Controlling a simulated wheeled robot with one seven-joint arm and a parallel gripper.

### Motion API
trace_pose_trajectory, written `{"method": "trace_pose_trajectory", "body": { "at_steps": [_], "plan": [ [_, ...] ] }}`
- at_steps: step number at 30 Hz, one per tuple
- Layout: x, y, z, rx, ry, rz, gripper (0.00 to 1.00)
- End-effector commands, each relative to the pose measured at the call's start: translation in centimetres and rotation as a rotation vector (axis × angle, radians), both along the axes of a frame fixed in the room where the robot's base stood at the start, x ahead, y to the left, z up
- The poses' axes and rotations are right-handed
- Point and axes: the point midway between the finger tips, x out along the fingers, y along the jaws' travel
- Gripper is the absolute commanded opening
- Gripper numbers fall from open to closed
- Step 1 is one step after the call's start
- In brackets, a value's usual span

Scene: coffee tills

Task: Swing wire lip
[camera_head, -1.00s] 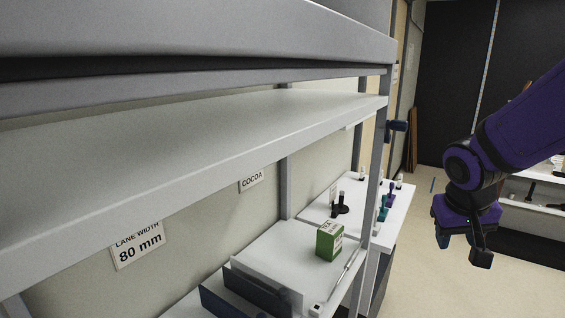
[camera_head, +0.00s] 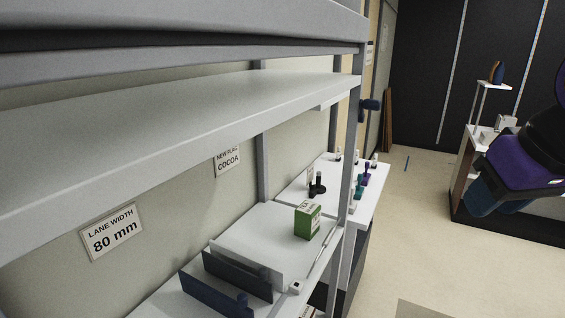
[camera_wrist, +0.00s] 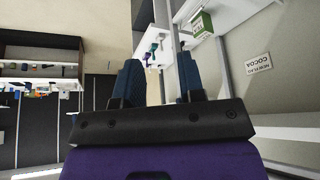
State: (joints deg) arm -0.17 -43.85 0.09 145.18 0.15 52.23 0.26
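A thin pale rod (camera_head: 322,248), apparently the wire lip, runs along the front edge of the lower shelf (camera_head: 262,228). A small white block (camera_head: 296,287) sits at its near end. My gripper (camera_wrist: 158,82) is open and empty in the wrist view, its two dark blue fingers apart. In the head view my gripper (camera_head: 483,197) is at the right edge, out over the aisle and well away from the rod. The rod is too small to make out in the wrist view.
A green box (camera_head: 308,222) stands on the lower shelf near dark blue dividers (camera_head: 215,293). An upper shelf (camera_head: 180,125) overhangs it, with a grey upright (camera_head: 343,170) at the front. A white counter (camera_head: 372,200) with small items stands beyond. The aisle floor (camera_head: 400,240) is clear.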

Motion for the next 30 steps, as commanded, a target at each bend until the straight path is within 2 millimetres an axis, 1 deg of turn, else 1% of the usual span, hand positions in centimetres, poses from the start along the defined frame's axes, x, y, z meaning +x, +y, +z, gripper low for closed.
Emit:
{"method": "trace_pose_trajectory", "body": {
  "at_steps": [5,8,11,21,26,30],
  "plan": [
    [0.3,0.2,-0.2,0.026,0.013,-0.021,0.36],
    [1.2,0.9,-0.7,0.101,0.049,-0.090,0.36],
    [2.5,1.9,-1.6,0.223,0.110,-0.209,0.36],
    [8.2,5.5,-4.9,0.653,0.381,-0.748,0.36],
    [11.0,6.8,-6.7,0.822,0.522,-1.033,0.36],
    [13.7,7.6,-8.4,0.952,0.650,-1.294,0.36]
  ]
}}
